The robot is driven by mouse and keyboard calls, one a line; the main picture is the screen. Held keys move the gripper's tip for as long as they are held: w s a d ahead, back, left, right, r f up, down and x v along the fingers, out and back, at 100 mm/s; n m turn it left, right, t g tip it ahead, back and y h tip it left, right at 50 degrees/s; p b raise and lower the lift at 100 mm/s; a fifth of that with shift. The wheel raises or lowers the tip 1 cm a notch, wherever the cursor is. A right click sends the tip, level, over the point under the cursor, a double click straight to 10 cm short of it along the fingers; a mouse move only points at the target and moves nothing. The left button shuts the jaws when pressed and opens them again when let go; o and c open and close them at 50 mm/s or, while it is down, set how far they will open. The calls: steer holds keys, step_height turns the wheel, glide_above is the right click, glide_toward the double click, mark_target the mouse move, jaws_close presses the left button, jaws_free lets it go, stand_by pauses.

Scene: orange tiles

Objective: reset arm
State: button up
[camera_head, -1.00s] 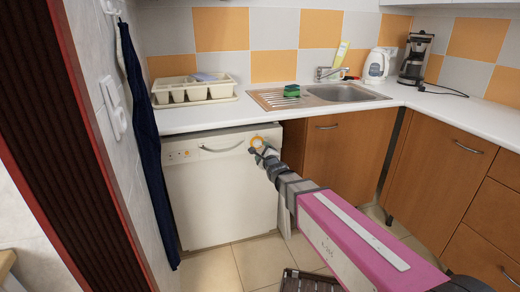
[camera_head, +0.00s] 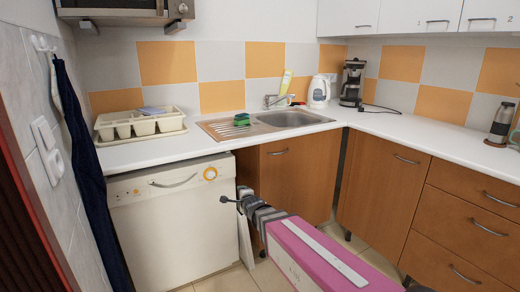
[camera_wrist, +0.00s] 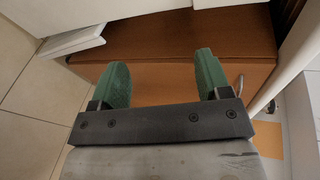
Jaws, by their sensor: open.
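My gripper (camera_wrist: 162,82) is open and empty in the wrist view, its two green fingers apart. A brown wooden cabinet front (camera_wrist: 160,50) shows beyond and between the fingers. In the head view my gripper (camera_head: 224,199) is at the end of my pink arm, in front of the white dishwasher's right edge. The dishwasher (camera_head: 165,225) is closed, with a round dial at its upper right. Whether the gripper touches anything is not clear from the head view.
The counter (camera_head: 370,122) runs along the back and right, with a sink (camera_head: 290,119), green sponge (camera_head: 241,119), dish rack (camera_head: 140,125), kettle (camera_head: 318,92) and coffee maker (camera_head: 352,82). Wooden cabinets (camera_head: 385,185) stand right. A dark cloth (camera_head: 85,170) hangs left.

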steer(key=s+d+f+n+g+h, duration=0.2)
steer(key=d+f+n+g+h, duration=0.3)
steer(key=d, duration=0.7)
steer(key=s+d+f+n+g, duration=0.3)
steer(key=s+d+n+g, duration=0.1)
steer(key=s+d, duration=0.3)
steer(key=s+d+f+n+g, duration=0.4)
steer(key=s+d, duration=0.4)
steer(key=d, duration=0.3)
steer(key=shift+f+n+h, duration=0.3)
steer(key=shift+n+h, duration=0.1)
steer(key=shift+n, duration=0.4)
